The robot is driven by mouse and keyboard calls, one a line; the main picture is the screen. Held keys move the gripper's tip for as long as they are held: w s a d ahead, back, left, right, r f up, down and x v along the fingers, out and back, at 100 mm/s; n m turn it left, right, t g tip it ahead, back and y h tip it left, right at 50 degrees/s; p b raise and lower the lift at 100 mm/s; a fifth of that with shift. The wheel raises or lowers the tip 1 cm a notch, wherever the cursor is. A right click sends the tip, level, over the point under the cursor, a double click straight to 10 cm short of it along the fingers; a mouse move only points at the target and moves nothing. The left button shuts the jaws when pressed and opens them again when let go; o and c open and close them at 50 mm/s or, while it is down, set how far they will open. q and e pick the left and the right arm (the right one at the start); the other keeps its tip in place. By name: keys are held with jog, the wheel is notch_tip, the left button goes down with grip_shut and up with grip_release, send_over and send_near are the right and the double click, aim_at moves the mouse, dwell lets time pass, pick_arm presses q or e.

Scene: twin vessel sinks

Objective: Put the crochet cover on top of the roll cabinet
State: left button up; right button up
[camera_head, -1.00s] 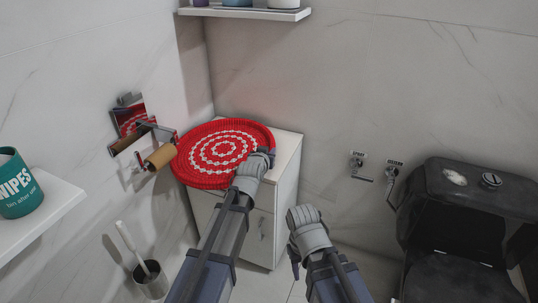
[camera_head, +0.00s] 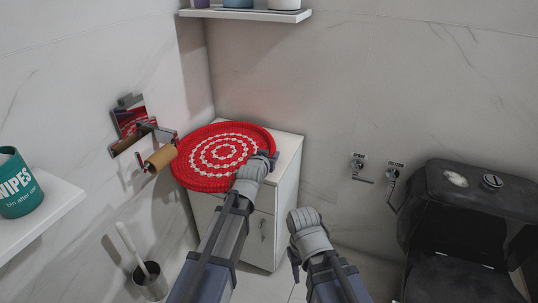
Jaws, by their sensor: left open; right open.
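The crochet cover (camera_head: 215,150) is a round red mat with white dotted rings. It lies over the top of the white roll cabinet (camera_head: 288,150), its left part reaching past the cabinet's left side. My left gripper (camera_head: 268,160) is open at the cover's right edge; its fingertips are small and partly hidden by the wrist, so I cannot tell if they touch the cover. My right gripper (camera_head: 296,268) is open and empty, lower and to the right, in front of the cabinet.
A paper holder with a brown roll (camera_head: 160,157) sticks out from the left wall close to the cover. A toilet brush (camera_head: 148,275) stands on the floor at lower left. A black toilet (camera_head: 465,220) is at right. A shelf with a wipes tub (camera_head: 18,185) is at left.

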pick_arm(q)
jog(key=p+v, duration=0.4)
jog(key=v, duration=0.8)
